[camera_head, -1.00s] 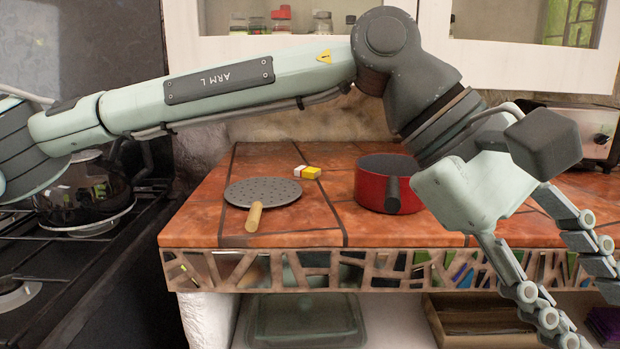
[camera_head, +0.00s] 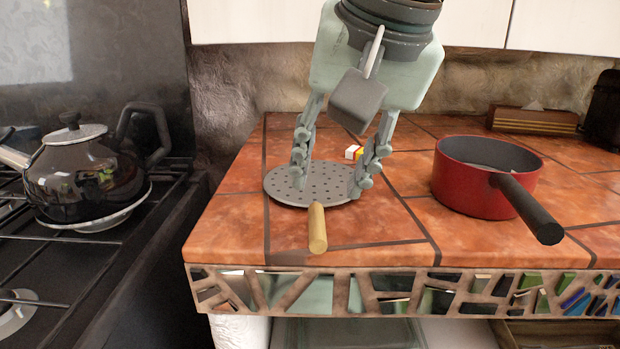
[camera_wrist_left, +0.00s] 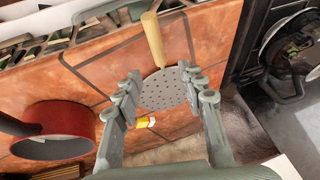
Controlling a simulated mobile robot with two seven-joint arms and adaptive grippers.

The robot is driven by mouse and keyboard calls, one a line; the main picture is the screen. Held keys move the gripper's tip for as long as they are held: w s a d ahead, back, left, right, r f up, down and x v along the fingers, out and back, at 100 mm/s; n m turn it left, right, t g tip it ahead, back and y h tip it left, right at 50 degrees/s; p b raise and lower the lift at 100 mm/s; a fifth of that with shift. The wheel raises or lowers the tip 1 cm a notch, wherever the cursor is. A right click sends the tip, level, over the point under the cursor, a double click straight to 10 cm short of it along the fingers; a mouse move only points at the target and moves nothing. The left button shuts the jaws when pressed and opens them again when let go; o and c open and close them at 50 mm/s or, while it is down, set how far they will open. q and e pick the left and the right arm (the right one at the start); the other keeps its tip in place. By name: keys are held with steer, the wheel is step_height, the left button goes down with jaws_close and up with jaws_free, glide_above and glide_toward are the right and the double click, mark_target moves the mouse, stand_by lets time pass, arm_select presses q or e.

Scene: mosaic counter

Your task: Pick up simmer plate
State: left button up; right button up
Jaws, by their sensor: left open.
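The simmer plate (camera_head: 322,185) is a round grey perforated disc with a wooden handle (camera_head: 317,228) that points to the counter's front edge. It lies flat on the orange tiled counter. My left gripper (camera_head: 328,182) is open, pointing down, with one finger toward each side of the disc. In the left wrist view the disc (camera_wrist_left: 166,90) shows between and beyond the open fingers (camera_wrist_left: 164,88). I cannot tell whether the fingers touch it. My right gripper is not in view.
A red saucepan (camera_head: 463,185) with a dark handle stands to the right. A small yellow and white box (camera_head: 354,152) lies behind the plate. A black kettle (camera_head: 80,178) sits on the stove at left. A wooden box (camera_head: 535,120) is at the back right.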

mark_target(318, 210)
arm_select(q)
steer(key=x, duration=0.6)
steer(key=shift+s+f, duration=0.15)
steer(key=shift+s, duration=0.15)
steer(key=shift+c, duration=0.5)
jaws_close()
